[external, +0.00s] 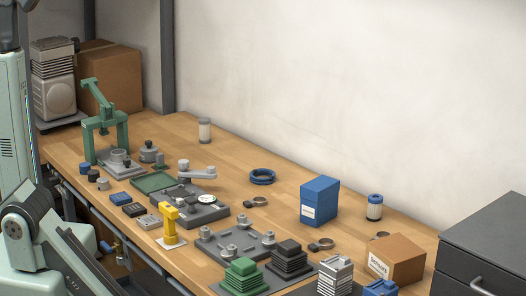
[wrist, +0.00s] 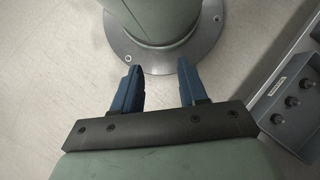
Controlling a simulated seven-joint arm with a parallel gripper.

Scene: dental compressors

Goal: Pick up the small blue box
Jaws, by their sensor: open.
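A blue box (external: 319,203) with a white label stands upright on the wooden workbench, right of centre in the external view. My gripper cannot be made out in the external view.
Around the blue box are a blue ring (external: 262,177), a blue-capped jar (external: 375,207) and a cardboard box (external: 395,259). Nearer the front are a grey fixture plate (external: 205,238), a yellow post (external: 170,226) and finned blocks (external: 289,259). Bare wood lies behind the blue box.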

